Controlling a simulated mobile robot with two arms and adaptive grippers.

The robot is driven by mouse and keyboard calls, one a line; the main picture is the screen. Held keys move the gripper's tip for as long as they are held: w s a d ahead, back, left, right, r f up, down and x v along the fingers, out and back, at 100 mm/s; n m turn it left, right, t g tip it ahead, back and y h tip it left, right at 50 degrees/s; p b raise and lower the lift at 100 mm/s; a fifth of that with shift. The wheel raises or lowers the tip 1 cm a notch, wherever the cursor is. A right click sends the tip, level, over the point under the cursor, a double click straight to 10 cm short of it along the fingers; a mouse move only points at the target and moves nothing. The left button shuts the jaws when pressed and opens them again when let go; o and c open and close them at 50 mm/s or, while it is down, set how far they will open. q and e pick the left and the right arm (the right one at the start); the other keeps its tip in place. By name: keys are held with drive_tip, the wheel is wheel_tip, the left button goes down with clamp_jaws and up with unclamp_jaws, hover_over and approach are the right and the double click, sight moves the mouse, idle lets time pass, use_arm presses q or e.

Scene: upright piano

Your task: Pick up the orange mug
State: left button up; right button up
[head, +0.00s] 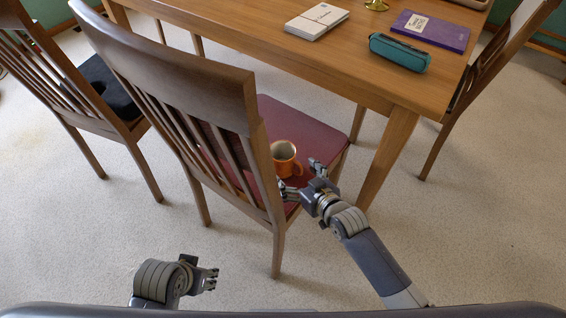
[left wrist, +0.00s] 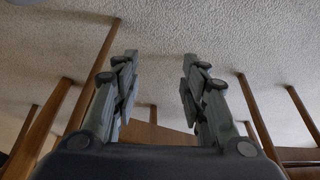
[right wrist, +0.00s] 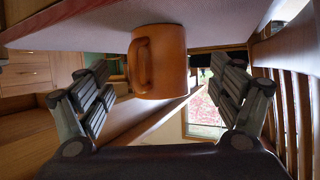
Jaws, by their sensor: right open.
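The orange mug (head: 287,167) stands upright on the dark red seat (head: 307,130) of the near wooden chair, close to the chair's backrest. My right gripper (head: 303,178) is open at the mug's near right side, with its fingers pointing toward it. My left gripper (head: 210,279) is low over the carpet at the bottom left, far from the mug. In the left wrist view its fingers (left wrist: 158,62) are spread and empty.
The near chair's tall slatted backrest (head: 170,75) rises left of the mug. A wooden table (head: 250,40) stands behind, holding a teal case (head: 400,52), a purple book (head: 432,30) and white booklets (head: 317,20). Another chair (head: 75,90) stands left. The carpet in front is clear.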

sight(289, 168)
drive_tip(key=shift+b+x, duration=0.45)
drive_tip(key=shift+x, duration=1.3)
drive_tip(key=shift+b+x, duration=0.9)
drive_tip(key=shift+x, duration=1.4)
use_arm(q)
drive_tip(key=v, duration=0.4)
drive_tip(key=shift+s+a+r, duration=0.1)
drive_tip(key=shift+r, duration=0.15)
use_arm(e)
drive_tip(key=shift+r, duration=0.2)
drive_tip(key=c, duration=1.3)
drive_tip(key=shift+c, duration=0.4)
drive_tip(key=shift+r, duration=0.1)
